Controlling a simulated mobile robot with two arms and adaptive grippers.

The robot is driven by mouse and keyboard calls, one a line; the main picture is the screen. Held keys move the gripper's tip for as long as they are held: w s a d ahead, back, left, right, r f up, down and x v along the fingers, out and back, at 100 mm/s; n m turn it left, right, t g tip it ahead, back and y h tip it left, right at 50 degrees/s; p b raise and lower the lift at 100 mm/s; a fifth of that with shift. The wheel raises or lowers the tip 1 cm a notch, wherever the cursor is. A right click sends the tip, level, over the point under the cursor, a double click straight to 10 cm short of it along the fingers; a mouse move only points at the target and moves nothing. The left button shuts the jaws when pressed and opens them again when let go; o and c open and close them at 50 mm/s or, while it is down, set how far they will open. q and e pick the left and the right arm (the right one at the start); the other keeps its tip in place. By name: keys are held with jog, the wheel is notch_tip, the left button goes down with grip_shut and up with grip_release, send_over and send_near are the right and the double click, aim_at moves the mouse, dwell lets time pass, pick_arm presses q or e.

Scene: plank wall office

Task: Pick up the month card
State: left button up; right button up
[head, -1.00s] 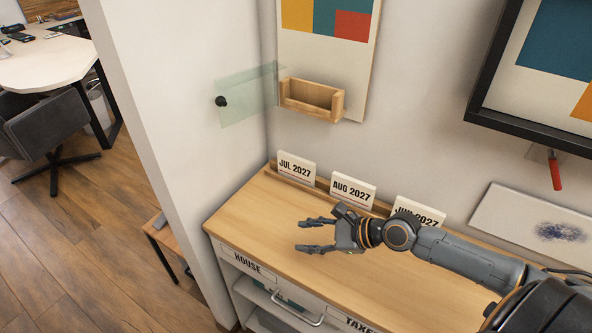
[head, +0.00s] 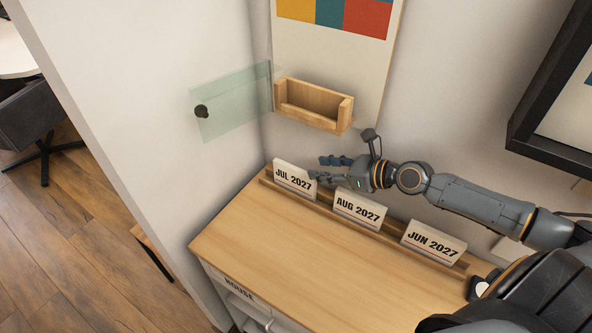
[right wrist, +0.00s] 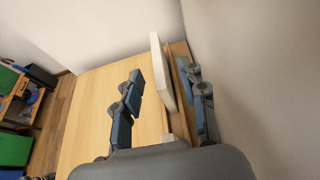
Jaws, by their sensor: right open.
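Three white month cards stand in a row in a wooden rail at the back of the cabinet top: JUL 2027 (head: 295,178) on the left, AUG 2027 (head: 360,209) in the middle, JUN 2027 (head: 433,242) on the right. My right gripper (head: 317,168) is open and points left, beside the right end of the JUL card and above the AUG card. In the right wrist view a white card (right wrist: 162,75) shows nearly edge-on between the open fingers (right wrist: 165,78); its print is not visible. I cannot tell whether a finger touches it. My left gripper is not in view.
A small wooden wall holder (head: 312,104) hangs above the cards, with a greenish glass panel (head: 235,100) on its left. The wooden cabinet top (head: 300,255) is clear in front of the rail. A black frame (head: 550,95) hangs at the upper right.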

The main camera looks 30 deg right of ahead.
aim_at(290, 166)
jog(key=w+a, duration=0.1)
jog(key=w+a+f, duration=0.1)
jog(key=w, duration=0.1)
jog(key=shift+a+p, duration=0.35)
jog(key=shift+a, duration=0.05)
jog(key=shift+x, duration=0.85)
jog(key=shift+w+f, duration=0.25)
jog(key=shift+f, duration=0.05)
jog(key=x, duration=0.4)
jog(key=shift+a+r, duration=0.1)
jog(key=shift+a, duration=0.05)
jog(key=shift+w+a+f, duration=0.1)
jog(key=shift+w+f, duration=0.1)
jog(key=shift+w, duration=0.1)
jog(key=c, duration=0.5)
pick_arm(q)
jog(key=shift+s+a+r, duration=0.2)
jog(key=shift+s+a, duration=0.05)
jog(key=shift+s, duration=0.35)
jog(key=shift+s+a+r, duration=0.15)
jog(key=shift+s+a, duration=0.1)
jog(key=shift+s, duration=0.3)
pick_arm(e)
grip_shut()
